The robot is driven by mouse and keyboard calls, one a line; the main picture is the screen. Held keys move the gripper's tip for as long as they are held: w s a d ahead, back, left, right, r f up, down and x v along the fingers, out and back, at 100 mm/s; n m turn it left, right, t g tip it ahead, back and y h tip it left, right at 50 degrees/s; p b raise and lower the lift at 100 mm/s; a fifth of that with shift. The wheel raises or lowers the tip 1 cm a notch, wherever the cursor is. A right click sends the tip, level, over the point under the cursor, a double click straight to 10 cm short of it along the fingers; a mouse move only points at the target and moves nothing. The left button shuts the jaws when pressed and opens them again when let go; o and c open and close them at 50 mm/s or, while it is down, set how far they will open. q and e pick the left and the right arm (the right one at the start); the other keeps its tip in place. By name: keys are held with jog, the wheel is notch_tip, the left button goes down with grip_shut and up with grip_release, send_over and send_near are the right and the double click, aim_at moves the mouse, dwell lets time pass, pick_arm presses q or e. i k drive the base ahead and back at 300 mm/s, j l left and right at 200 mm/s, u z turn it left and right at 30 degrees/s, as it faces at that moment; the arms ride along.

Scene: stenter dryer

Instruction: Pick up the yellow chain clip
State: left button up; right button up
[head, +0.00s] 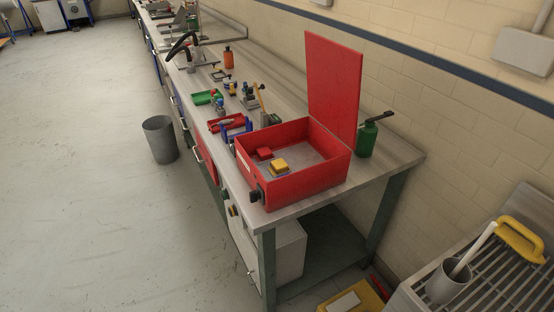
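A small yellow piece (279,165) on a grey base lies inside the open red box (308,187) on the workbench. A small red piece (263,153) lies behind it to the left. The yellow piece may be the chain clip, but it is too small to tell for certain. The box lid (333,85) stands upright at the right. Neither of my grippers is in view.
The bench (395,165) holds a red tray (229,123), a green tray (206,97), small tools, an orange bottle (229,58) and a green can (367,139). A grey bin (160,139) stands on the floor. A slatted rack (490,285) is at lower right. Open floor lies left.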

aim_at(278, 167)
jog(key=i+j+z, duration=0.3)
jog(key=i+j, duration=0.15)
jog(key=j, duration=0.3)
jog(key=i+j+z, duration=0.15)
jog(key=j, duration=0.25)
